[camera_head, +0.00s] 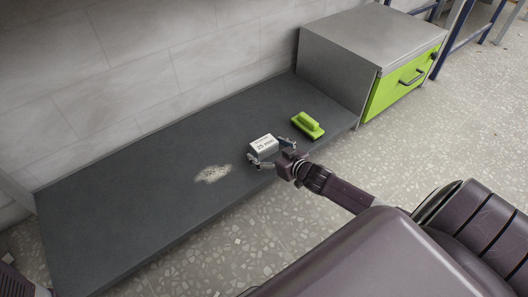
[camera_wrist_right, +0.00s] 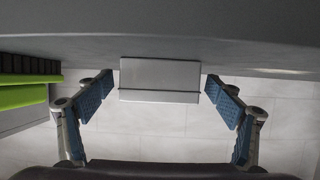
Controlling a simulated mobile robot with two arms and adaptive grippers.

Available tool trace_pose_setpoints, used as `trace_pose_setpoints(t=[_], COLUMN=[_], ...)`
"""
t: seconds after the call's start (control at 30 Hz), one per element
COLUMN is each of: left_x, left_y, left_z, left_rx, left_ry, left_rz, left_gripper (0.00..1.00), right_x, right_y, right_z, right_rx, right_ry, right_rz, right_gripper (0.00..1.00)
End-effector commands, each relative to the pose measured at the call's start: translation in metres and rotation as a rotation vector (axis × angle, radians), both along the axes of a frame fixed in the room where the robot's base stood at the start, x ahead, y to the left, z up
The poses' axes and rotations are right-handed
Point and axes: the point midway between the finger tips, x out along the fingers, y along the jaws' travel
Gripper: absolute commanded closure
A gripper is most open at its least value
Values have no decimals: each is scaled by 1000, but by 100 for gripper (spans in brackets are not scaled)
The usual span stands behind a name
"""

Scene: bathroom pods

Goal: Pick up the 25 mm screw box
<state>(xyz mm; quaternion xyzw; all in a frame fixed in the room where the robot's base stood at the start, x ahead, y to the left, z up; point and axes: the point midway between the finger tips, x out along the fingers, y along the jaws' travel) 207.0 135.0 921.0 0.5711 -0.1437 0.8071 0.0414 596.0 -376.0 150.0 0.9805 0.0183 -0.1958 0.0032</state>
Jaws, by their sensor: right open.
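The 25 mm screw box (camera_head: 263,146) is a small white and grey box with "25 mm" printed on it. It sits on the dark grey slab, near its front edge. My right gripper (camera_head: 269,151) is open, with one finger on either side of the box. In the right wrist view the box (camera_wrist_right: 159,80) lies between the two blue-padded fingers, with a gap on each side. My left gripper is not in view.
A green-handled float or brush (camera_head: 308,125) lies just right of the box. A pale speckled patch (camera_head: 212,174) is to its left. A grey cabinet with a green drawer (camera_head: 402,84) stands at the slab's right end. A tiled wall (camera_head: 150,55) runs behind. The slab's left part (camera_head: 110,215) is clear.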

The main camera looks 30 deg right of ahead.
Motion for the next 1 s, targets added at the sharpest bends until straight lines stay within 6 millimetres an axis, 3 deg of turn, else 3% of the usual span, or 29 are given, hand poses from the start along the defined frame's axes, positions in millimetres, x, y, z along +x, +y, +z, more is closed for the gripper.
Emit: trace_pose_setpoints(t=[0.2, 0.47, 0.93, 1.0], left_x=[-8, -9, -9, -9], left_y=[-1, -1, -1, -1], left_z=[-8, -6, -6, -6], left_rx=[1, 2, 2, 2], left_ry=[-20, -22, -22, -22], left_rz=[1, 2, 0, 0], left_gripper=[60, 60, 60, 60], right_x=[16, 17, 16, 17], right_y=[0, 0, 0, 0], right_z=[-7, -6, -6, -5], right_rx=[-1, -1, -1, -1], right_ry=[-2, -1, -1, -4], right_rz=[-1, -1, 0, 0], right_gripper=[15, 15, 66, 67])
